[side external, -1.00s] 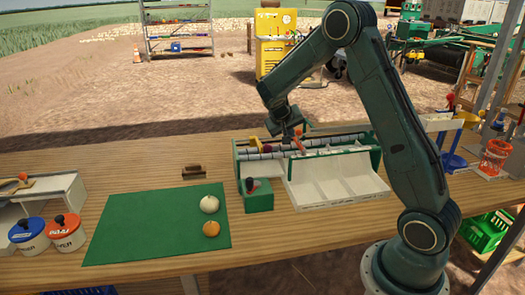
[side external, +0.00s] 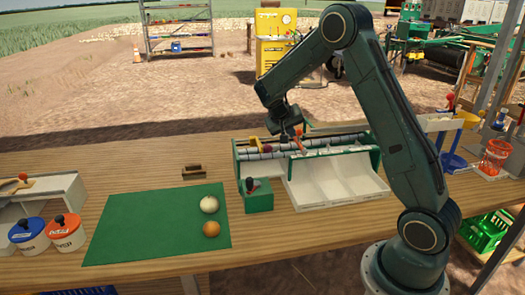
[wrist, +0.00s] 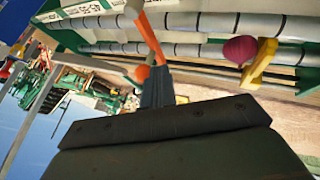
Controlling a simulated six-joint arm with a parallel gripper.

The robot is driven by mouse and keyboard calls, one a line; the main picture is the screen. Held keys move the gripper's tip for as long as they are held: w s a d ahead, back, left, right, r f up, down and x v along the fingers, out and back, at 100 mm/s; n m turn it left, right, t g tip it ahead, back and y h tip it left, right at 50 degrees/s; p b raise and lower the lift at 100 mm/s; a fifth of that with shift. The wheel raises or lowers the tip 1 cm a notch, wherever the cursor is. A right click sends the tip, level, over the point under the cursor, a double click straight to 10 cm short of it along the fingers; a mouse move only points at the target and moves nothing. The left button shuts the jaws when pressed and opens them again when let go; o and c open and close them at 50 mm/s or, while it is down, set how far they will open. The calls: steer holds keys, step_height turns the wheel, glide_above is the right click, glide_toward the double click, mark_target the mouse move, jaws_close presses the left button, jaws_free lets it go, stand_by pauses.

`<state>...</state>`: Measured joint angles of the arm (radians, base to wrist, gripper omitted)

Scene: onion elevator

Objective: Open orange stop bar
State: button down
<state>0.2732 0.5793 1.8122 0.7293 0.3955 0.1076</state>
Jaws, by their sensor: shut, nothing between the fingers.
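The orange stop bar (side external: 299,144) lies across the grey rollers of the green-framed elevator. In the wrist view the orange bar (wrist: 151,38) runs up from just beyond my fingertips across the rollers, with a pale end at its top. An orange ball-shaped part (wrist: 142,72) shows beside its lower end. My gripper (side external: 297,133) is low over the back of the rollers, close to the bar. In the wrist view my gripper (wrist: 155,76) is shut and empty, with its tips at the bar's lower end. I cannot tell whether they touch it.
A yellow bar (wrist: 260,62) with a dark red ball (wrist: 240,49) beside it crosses the rollers nearby. White chutes (side external: 335,180) slope down in front. A green box (side external: 258,195) stands front left. A green mat (side external: 150,225) holds two onion-like balls.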

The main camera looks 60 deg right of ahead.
mark_target(300, 130)
steer(key=shift+d+m, duration=0.2)
steer(key=shift+m, duration=0.1)
steer(key=d+m+g, duration=0.1)
steer(key=m, duration=0.1)
steer(key=s+d+m+g, duration=0.1)
steer(key=m+g, duration=0.1)
steer(key=m+g+y, duration=0.1)
steer(key=m, duration=0.1)
steer(key=shift+s+d+g, duration=0.3)
steer(key=shift+s+d, duration=0.05)
steer(key=shift+d, duration=0.05)
steer(key=shift+m+g+y, duration=0.4)
steer(key=shift+m+y, duration=0.1)
steer(key=shift+m, duration=0.3)
steer(key=shift+s+d, duration=0.25)
steer(key=shift+s, duration=0.5)
steer(key=shift+s+d, duration=0.3)
steer(key=shift+s, duration=0.45)
steer(key=shift+s+d, duration=0.25)
steer(key=shift+s, duration=0.65)
